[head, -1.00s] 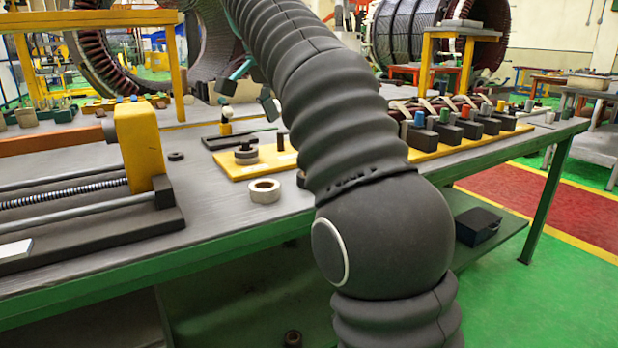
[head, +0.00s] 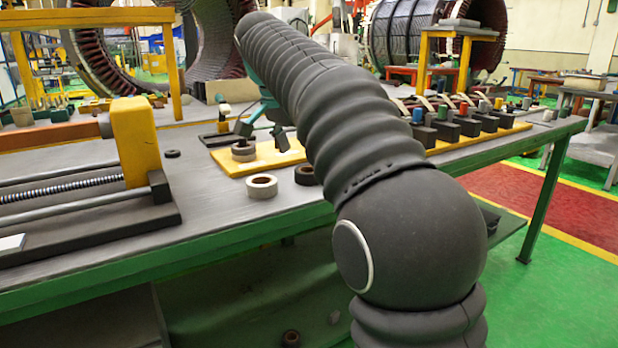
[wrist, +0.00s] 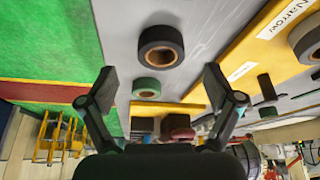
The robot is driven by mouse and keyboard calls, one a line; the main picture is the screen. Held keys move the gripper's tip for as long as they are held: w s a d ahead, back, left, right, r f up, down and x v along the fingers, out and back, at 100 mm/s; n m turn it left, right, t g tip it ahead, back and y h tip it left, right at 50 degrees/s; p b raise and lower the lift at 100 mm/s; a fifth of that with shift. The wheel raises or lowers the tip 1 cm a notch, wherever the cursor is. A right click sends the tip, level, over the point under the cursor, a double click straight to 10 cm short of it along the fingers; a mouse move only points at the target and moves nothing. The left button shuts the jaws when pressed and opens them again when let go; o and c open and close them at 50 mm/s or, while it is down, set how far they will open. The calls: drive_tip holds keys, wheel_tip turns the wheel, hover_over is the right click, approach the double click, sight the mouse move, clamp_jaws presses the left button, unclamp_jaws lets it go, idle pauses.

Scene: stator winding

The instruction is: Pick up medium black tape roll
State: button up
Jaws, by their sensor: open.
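In the wrist view a black tape roll (wrist: 161,47) with a brown core lies on the grey tabletop, beyond my gripper's fingertips. A black roll with a brown core also shows in the head view (head: 306,176), just left of my arm. My gripper (wrist: 160,83) is open and empty, its two pads wide apart. In the head view my gripper (head: 268,142) hangs above the yellow board, near the stacked grey rolls. I cannot tell which roll counts as medium.
A white tape roll (head: 262,186) lies left of the black one. The yellow board (head: 232,162) carries stacked grey rolls (head: 243,152). A yellow-ended screw machine (head: 137,142) stands at left. A yellow board with coloured blocks (head: 508,129) lies at right. My arm hides the table's middle.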

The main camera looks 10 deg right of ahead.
sight(307, 166)
drive_tip(key=x, duration=0.4)
drive_tip(key=shift+w+d+f+b, duration=0.15)
drive_tip(key=shift+w+b, duration=0.1)
drive_tip(key=shift+b, duration=0.15)
drive_tip(key=c, duration=1.2)
